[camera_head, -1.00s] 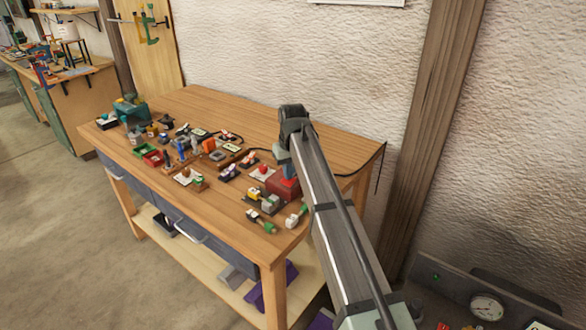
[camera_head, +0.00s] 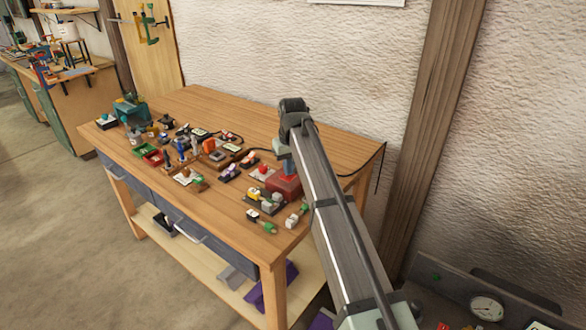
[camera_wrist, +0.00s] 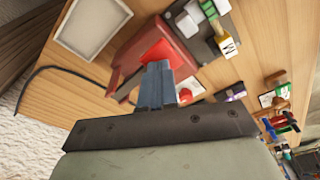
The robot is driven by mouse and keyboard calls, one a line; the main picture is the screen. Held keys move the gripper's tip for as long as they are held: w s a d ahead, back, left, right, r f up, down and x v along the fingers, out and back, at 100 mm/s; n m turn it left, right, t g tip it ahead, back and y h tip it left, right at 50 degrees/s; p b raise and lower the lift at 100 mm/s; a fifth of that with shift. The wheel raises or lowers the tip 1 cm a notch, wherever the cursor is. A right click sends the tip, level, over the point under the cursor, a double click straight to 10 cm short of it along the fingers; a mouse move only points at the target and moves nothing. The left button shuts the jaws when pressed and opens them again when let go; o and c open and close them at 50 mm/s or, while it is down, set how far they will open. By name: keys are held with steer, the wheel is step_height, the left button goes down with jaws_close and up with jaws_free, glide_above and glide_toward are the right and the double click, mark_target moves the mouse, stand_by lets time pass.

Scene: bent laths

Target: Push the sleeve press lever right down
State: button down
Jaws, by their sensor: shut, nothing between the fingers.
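A red press-like block (camera_head: 286,187) stands near the right end of the bench, partly hidden by my arm. In the wrist view the red body (camera_wrist: 182,40) shows with a brighter red part (camera_wrist: 157,52) just beyond my fingertips. I cannot make out for certain which part is the sleeve press lever or how far down it is. My gripper (camera_wrist: 154,68) is shut and empty, pointing down over the red block. Whether the fingertips touch it I cannot tell. In the head view my gripper (camera_head: 288,168) is mostly hidden by my wrist.
A grey and black device (camera_head: 268,200) and small green-handled pieces (camera_head: 298,214) stand close in front of the red block. Several small devices crowd the bench to the left. A pale framed tray (camera_wrist: 92,27) lies beside the block. The bench's (camera_head: 235,112) back strip is clear.

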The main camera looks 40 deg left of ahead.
step_height(320, 180, up, 7)
stand_by(0.9)
stand_by(0.4)
